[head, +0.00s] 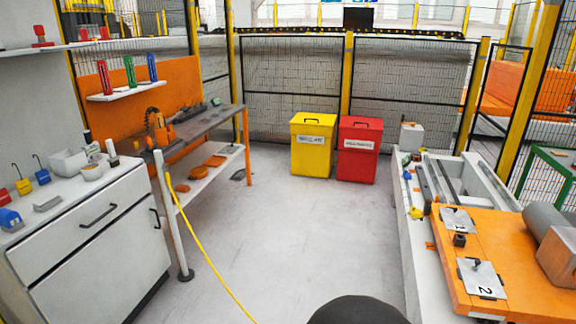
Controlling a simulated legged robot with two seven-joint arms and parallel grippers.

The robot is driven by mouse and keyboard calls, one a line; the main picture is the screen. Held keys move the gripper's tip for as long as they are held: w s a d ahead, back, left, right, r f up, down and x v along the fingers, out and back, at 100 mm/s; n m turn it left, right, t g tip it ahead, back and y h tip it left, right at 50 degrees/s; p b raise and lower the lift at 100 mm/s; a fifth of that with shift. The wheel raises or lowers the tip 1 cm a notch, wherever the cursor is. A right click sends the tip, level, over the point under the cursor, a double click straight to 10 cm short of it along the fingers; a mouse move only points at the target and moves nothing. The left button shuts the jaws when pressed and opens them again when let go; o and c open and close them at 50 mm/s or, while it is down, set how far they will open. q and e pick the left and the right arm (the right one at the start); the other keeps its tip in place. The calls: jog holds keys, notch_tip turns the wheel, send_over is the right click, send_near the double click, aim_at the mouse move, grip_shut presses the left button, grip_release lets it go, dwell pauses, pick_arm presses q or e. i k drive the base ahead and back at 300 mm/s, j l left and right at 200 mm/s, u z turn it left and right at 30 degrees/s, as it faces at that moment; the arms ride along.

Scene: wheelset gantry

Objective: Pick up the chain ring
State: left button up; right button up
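I cannot make out the chain ring for certain. A dark round toothed shape (153,117) stands at the left end of the grey workbench top, partly hidden by an orange tool-like object (158,132); it is too small to tell whether it is the chain ring. Neither of my grippers is in the head view.
The workbench (228,112) has a lower shelf with orange pieces (199,172). A white cabinet (95,240) stands nearer left. Yellow (312,155) and red bins (358,165) stand by the fence. An orange table (520,255) is at right. A yellow cable (205,255) crosses otherwise open floor.

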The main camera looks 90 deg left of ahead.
aim_at(167, 175)
jog(key=u, duration=3.65)
